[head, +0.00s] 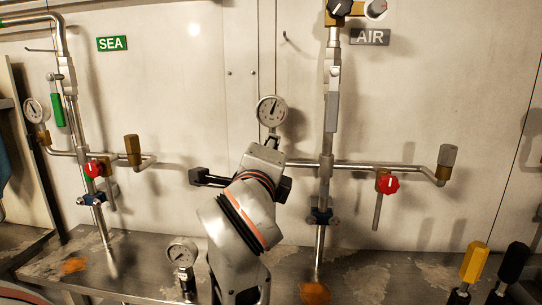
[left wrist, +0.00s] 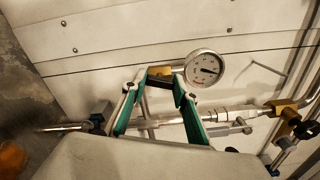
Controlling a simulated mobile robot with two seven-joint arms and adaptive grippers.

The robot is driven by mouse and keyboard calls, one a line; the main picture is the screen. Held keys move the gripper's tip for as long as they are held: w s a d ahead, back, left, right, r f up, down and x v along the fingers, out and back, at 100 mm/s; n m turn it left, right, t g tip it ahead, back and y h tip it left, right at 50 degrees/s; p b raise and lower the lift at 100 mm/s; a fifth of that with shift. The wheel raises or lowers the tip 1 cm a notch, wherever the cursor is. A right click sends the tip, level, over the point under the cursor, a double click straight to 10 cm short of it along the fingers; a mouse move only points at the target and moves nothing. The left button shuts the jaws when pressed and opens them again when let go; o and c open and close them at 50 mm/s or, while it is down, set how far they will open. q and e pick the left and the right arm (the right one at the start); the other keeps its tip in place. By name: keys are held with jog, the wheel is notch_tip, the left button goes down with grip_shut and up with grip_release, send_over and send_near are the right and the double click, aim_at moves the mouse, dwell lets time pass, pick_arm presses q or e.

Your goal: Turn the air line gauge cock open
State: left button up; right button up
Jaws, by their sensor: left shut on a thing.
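The air line pressure gauge (head: 271,111) is a white round dial left of the upright pipe below the AIR sign (head: 369,37). It also shows in the left wrist view (left wrist: 205,68), just right of my fingertips. My left gripper (left wrist: 157,82) is at the brass fitting (left wrist: 160,70) beside the gauge, with one green-lined finger on each side. It is shut on the gauge cock, whose handle is mostly hidden between the fingers. My right gripper is in neither view.
A red valve knob (head: 388,184) and a brass-ended elbow (head: 446,160) are on the air branch to the right. The SEA pipework (head: 70,90) stands at the left.

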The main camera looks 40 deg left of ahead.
pick_arm(q)
jog(key=shift+n, duration=1.9)
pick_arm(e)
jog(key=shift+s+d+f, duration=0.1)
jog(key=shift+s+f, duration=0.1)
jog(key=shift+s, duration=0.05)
pick_arm(q)
jog(key=o, duration=1.1)
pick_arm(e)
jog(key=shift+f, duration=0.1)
